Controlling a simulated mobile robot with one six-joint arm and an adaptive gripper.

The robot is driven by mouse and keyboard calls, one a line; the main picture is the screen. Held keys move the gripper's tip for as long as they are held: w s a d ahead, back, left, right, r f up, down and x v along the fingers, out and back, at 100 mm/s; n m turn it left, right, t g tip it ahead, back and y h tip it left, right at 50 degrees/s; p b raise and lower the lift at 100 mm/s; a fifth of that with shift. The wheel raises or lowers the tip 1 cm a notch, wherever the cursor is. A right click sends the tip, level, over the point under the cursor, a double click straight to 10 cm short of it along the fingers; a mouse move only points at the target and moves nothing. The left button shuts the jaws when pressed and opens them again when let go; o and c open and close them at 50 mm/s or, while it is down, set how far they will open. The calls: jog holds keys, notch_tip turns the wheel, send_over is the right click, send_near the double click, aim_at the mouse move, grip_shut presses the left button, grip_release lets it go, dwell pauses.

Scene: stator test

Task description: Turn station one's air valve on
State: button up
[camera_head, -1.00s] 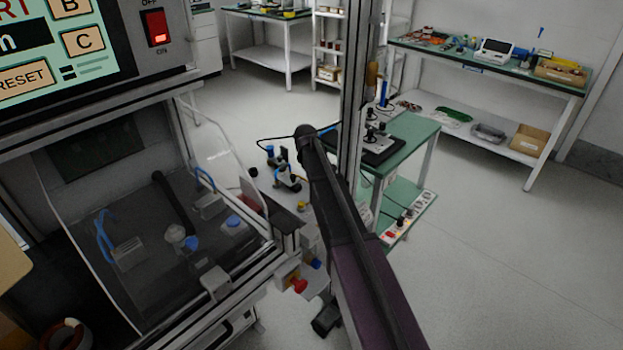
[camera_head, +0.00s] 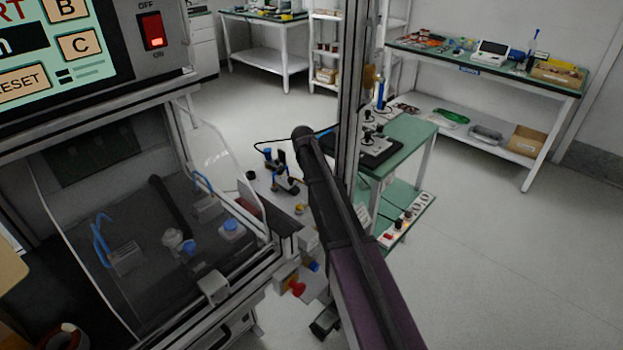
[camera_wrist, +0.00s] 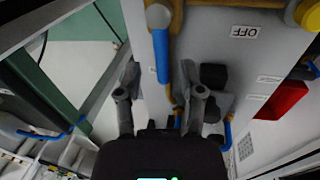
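In the wrist view, a blue lever (camera_wrist: 161,55) with a rounded greyish-tan end hangs from a light grey panel (camera_wrist: 215,50). It looks like the air valve's handle. An upside-down OFF label (camera_wrist: 244,32) is on the panel to its right. My gripper (camera_wrist: 160,84) is open, its two fingers apart, with the lever's lower end showing in line with the gap. I cannot tell how deep the lever sits between the fingers. In the head view, small blue (camera_head: 314,267) and red (camera_head: 298,289) parts show on the cabinet's front corner; my arm hides much beside them.
In the wrist view, a red block (camera_wrist: 282,100) and a yellow knob (camera_wrist: 309,14) are right of the lever; dark blocks sit near the right finger. The head view shows a glass-fronted test cabinet (camera_head: 215,288) at left, a green trolley (camera_head: 412,130) and clear floor at right.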

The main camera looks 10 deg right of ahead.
jog(key=shift+s+a+n, duration=0.1)
jog(key=shift+s+n, duration=0.1)
jog(key=shift+n, duration=0.1)
